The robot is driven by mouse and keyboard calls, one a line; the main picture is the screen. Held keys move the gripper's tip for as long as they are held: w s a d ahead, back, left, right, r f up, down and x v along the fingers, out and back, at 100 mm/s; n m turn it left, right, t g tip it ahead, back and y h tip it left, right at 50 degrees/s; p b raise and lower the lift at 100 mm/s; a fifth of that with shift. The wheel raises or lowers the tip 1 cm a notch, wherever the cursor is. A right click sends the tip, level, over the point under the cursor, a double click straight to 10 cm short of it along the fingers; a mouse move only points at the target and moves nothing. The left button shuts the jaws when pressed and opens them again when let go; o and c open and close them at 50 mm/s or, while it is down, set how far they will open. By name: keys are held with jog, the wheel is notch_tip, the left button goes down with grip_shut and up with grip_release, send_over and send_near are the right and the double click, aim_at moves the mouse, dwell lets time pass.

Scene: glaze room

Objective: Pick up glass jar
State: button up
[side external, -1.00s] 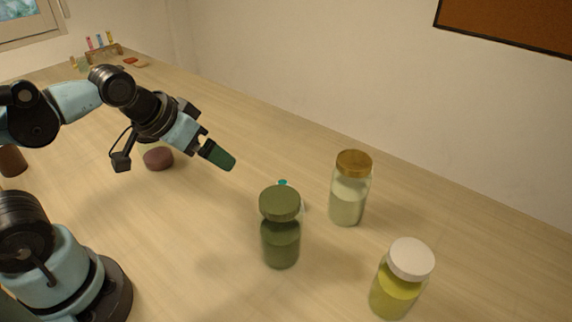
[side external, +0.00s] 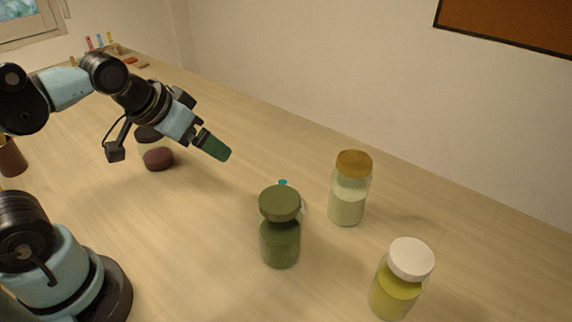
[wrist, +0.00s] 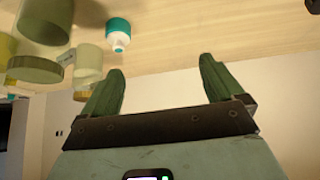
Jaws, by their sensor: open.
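Several glass jars stand on the table, and I cannot tell which one the task means. In the side view, a green-lidded jar (side external: 280,243) stands at centre, a brown-lidded jar with pale contents (side external: 347,203) behind it to the right, and a white-lidded yellow jar (side external: 391,294) at front right. A dark-lidded jar with maroon contents (side external: 157,159) is partly hidden behind my wrist. My gripper (side external: 216,148) is up and to the left of the green-lidded jar, apart from every jar. The wrist view shows its green fingers (wrist: 160,67) spread with nothing between them.
A brown cup (side external: 11,158) stands at far left. A rack of coloured tubes (side external: 100,42) is at the back.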

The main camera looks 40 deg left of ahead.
aim_at(406, 253)
notch_tip(406, 253, up, 10)
jog(key=w+d+f+n+g+h, duration=0.1)
jog(key=d+n+h, duration=0.5)
jog(key=d+n, duration=0.7)
jog(key=w+d+n+g+h, duration=0.1)
jog(key=d+n+h, duration=0.7)
jog(key=d, duration=0.8)
notch_tip(406, 253, down, 11)
jog(key=n+y, duration=0.1)
jog(key=x, duration=0.6)
jog(key=shift+d+f, duration=0.15)
jog(key=shift+f, duration=0.05)
jog(key=shift+x, duration=2.6)
